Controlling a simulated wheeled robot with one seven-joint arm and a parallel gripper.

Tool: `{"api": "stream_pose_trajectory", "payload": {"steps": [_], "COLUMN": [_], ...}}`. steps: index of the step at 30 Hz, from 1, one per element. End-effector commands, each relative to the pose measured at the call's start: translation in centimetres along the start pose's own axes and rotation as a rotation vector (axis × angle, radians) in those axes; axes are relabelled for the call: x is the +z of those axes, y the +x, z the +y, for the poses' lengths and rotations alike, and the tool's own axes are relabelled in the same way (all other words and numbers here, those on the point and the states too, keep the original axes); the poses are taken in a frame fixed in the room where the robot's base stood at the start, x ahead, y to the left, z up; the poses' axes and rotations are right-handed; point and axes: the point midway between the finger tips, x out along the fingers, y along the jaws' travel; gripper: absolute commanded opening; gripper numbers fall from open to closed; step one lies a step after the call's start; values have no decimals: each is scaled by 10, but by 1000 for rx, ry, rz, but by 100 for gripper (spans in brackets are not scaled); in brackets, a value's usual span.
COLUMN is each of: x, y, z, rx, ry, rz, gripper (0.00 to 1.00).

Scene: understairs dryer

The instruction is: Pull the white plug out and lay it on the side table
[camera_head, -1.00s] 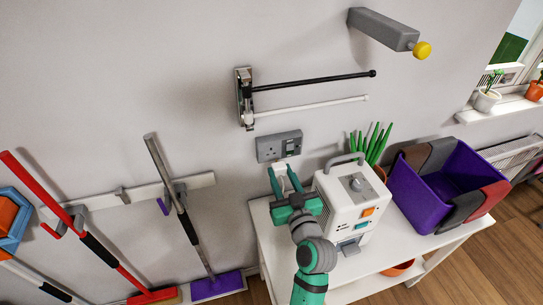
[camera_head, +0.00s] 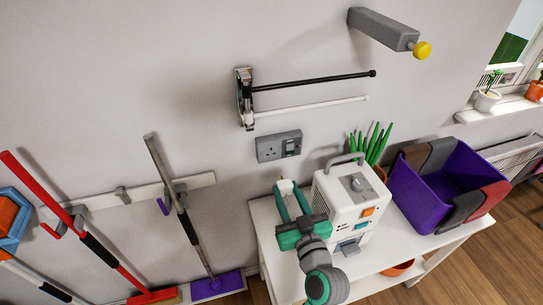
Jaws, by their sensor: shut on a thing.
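My gripper (camera_head: 287,190) is shut on the white plug (camera_head: 286,186), which shows only as a small pale piece between the fingertips. The gripper is in front of the wall, below the socket and above the left end of the white side table (camera_head: 265,214). The plug is apart from the grey wall socket (camera_head: 279,146), whose face is now bare. Whether the plug touches the table cannot be told from this view.
A white dryer unit (camera_head: 345,205) with a handle stands on the table just right of my gripper. A purple bin (camera_head: 440,190) and a green plant (camera_head: 371,143) are further right. Two rods (camera_head: 312,82) stick out above the socket. Brooms (camera_head: 180,210) hang at left.

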Motion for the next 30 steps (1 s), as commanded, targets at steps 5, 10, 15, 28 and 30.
{"api": "stream_pose_trajectory", "payload": {"steps": [5,10,15,28,30], "x": [0,0,1,0,0], "y": [-13,-24,-36,-46,-46], "z": [-1,-2,-2,-3,-3], "rx": [0,1,1,0,0], "ry": [1,0,0,0,0], "rz": [0,-1,-1,0,0], "gripper": [0,0,0,0,0]}}
